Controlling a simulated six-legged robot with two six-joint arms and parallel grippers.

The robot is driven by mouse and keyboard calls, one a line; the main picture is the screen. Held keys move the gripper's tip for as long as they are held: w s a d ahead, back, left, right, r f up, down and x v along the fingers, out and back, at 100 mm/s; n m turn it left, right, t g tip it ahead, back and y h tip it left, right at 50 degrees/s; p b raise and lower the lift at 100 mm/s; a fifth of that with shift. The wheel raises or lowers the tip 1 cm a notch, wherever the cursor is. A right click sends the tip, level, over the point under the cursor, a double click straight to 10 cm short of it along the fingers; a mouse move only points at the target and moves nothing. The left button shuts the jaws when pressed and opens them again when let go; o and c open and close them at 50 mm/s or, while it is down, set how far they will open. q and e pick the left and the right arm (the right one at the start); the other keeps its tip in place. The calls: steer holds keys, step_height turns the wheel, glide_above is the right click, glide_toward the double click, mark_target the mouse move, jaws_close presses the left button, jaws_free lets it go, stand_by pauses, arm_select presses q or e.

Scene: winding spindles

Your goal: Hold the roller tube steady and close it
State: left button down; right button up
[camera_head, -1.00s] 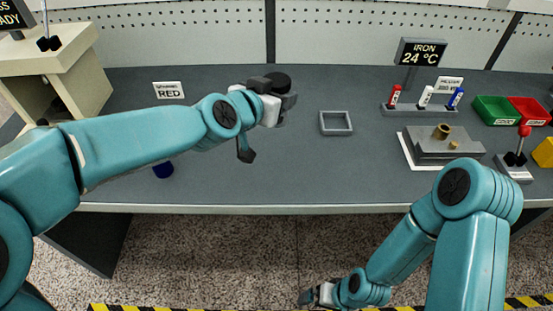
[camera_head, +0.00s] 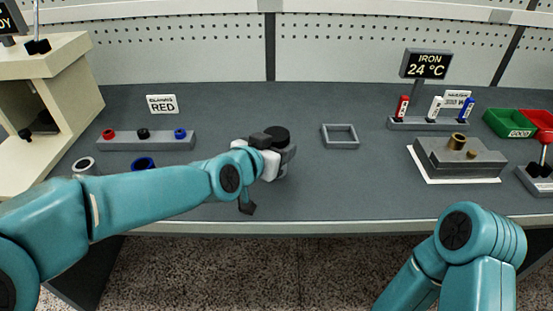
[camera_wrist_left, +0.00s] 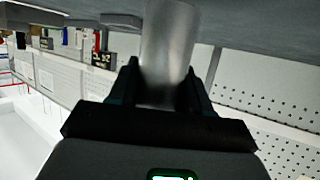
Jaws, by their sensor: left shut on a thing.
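My left gripper (camera_head: 284,152) reaches over the middle of the table and is shut on a grey tube. In the head view a round black top (camera_head: 277,134) shows at the gripper, with a grey body partly hidden by the white and dark gripper parts. I cannot tell whether the tube touches the table. Only my right arm's upper links show at bottom right; its gripper is out of the picture.
An empty square grey frame (camera_head: 340,136) lies right of the left gripper. A grey rack (camera_head: 163,141) with red, black and blue caps stands at left. A grey block with a brass piece (camera_head: 457,142) sits at right, near a marker rack (camera_head: 428,123) and a green bin (camera_head: 506,123).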

arm_select(q)
steer(key=shift+f, duration=0.8)
arm_select(e)
steer(key=shift+f, duration=0.5)
arm_select(q)
steer(key=shift+f+b, duration=0.2)
steer(key=shift+b, duration=0.1)
steer(key=shift+c, duration=2.4)
jaws_free()
arm_select(e)
steer(key=shift+f, duration=0.1)
arm_select(q)
steer(key=shift+r+p, duration=0.3)
steer(key=v, duration=1.2)
steer(key=shift+p, duration=0.45)
arm_select(e)
steer(key=shift+r, duration=0.7)
arm_select(q)
steer(key=shift+f, duration=0.15)
